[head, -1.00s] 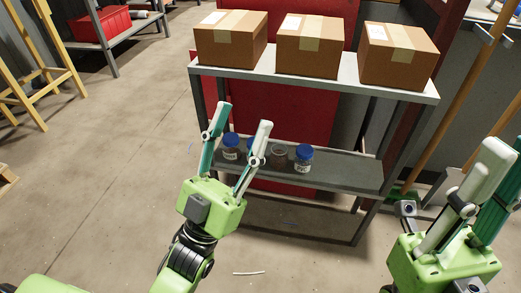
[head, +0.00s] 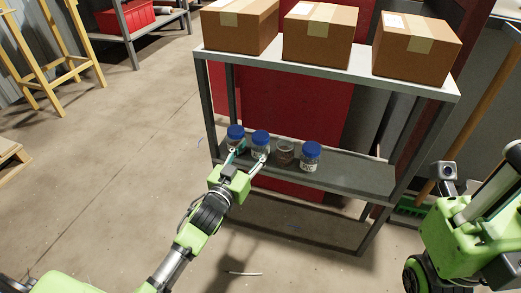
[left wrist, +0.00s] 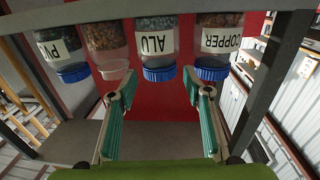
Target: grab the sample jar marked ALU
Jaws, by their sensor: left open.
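The jar marked ALU (left wrist: 156,45) has a blue lid and grey contents; the left wrist view shows it upside down. In the head view it is the second jar from the left (head: 260,139), on the lower shelf. My left gripper (head: 249,156) is open and reaches toward the shelf, its fingertips close in front of this jar. In the left wrist view the ALU jar shows between the two fingertips (left wrist: 159,80); I cannot tell whether they are beside it. My right gripper (head: 504,185) is at the right edge, partly cut off, away from the jars.
The COPPER jar (left wrist: 217,45) and an open, lidless jar (left wrist: 107,45) flank the ALU jar closely. A PVC jar (left wrist: 58,48) stands past the open one. The shelf unit (head: 345,177) has three cardboard boxes (head: 317,35) on its top board, above the jars.

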